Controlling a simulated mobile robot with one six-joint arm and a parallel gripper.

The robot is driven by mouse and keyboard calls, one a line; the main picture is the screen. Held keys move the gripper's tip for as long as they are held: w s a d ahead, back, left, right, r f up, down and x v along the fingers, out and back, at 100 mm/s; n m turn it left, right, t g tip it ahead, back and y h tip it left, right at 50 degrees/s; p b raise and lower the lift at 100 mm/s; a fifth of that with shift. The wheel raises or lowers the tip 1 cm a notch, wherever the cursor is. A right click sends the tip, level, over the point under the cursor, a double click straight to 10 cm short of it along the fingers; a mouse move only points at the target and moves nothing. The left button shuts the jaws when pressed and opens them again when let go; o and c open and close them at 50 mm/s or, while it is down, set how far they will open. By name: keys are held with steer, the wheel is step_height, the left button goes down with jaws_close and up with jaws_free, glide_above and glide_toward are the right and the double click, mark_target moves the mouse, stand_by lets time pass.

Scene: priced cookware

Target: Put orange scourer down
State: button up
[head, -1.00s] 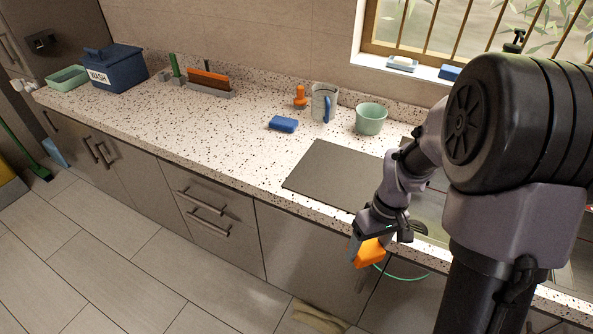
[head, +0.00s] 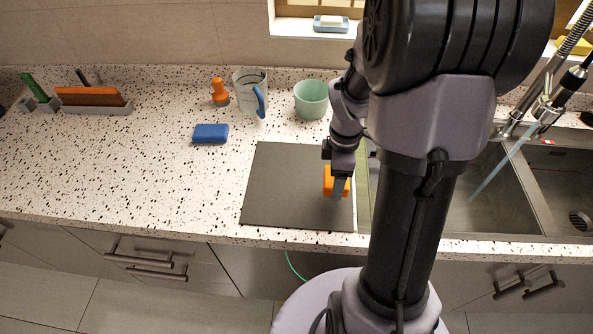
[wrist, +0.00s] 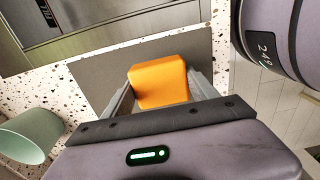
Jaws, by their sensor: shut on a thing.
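The orange scourer (head: 328,180) is a small block over the right part of the dark grey mat (head: 285,185) on the counter. My gripper (head: 338,184) is shut on it, with one finger in front of it in the head view. In the wrist view the orange scourer (wrist: 160,82) sits between the two fingers of my gripper (wrist: 163,92), with the mat (wrist: 100,75) behind it. I cannot tell whether the scourer touches the mat.
A blue sponge (head: 211,133), an orange bottle-like item (head: 220,92), a clear jug with a blue handle (head: 247,92) and a green bowl (head: 311,99) stand behind the mat. The sink (head: 475,205) is to the right.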

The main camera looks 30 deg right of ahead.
steer(key=b, duration=0.2)
glide_above(300, 181)
steer(key=shift+s+d+f, duration=0.15)
steer(key=shift+f, duration=0.75)
steer(key=shift+f+b, duration=0.8)
steer(key=shift+f, duration=0.55)
steer(key=shift+f, duration=0.2)
steer(key=o, duration=1.2)
steer(key=shift+w, duration=0.2)
steer(key=shift+r, duration=0.15)
